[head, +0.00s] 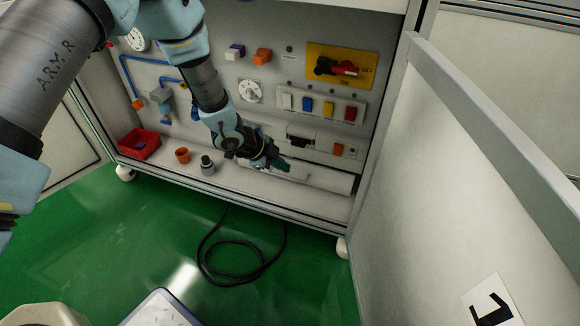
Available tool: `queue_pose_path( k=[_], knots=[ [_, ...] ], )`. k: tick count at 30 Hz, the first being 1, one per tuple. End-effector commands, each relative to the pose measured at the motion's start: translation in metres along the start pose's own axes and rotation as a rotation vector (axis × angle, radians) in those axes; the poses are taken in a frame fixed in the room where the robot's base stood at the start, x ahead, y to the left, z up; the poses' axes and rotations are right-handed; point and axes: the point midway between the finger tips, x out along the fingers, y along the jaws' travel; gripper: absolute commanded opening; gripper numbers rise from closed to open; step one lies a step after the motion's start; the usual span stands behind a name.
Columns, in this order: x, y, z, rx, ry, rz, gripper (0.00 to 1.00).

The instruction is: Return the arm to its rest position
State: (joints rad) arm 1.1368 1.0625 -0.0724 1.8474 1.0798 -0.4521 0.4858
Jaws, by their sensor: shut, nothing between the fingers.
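My gripper (283,165) shows in the head view in front of the lower part of a grey-white panel cabinet (240,200). Its fingers are shut, small and dark, with nothing seen held in them. My arm comes in from the upper left and bends down to it.
The shelf holds a red bin (139,144), an orange pot (182,155) and a grey bottle-like item (207,166). The panel carries a red rotary switch (337,68) and several coloured buttons. A black cable (240,272) lies on green floor.

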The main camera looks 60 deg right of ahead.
Motion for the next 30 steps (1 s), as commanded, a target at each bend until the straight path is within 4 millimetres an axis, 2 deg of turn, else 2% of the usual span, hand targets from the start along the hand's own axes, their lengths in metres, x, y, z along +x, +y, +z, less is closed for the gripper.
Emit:
queue_pose_path(
  k=[1, 6, 17, 20, 23, 26, 30],
  knots=[
    [-0.012, -0.002, -0.001, -0.001, -0.001, -0.001, 0.0],
    [-0.034, -0.001, -0.001, 0.0, -0.001, 0.0, 0.0],
    [-0.042, 0.001, 0.0, 0.0, 0.0, 0.0, 0.0],
    [-0.048, -0.003, 0.006, -0.017, -0.013, -0.007, 0.0],
    [-0.069, -0.013, 0.028, -0.091, -0.065, -0.035, 0.0],
    [-0.111, -0.025, 0.067, -0.234, -0.158, -0.083, 0.0],
    [-0.191, -0.027, 0.132, -0.509, -0.315, -0.166, 0.0]
  ],
)
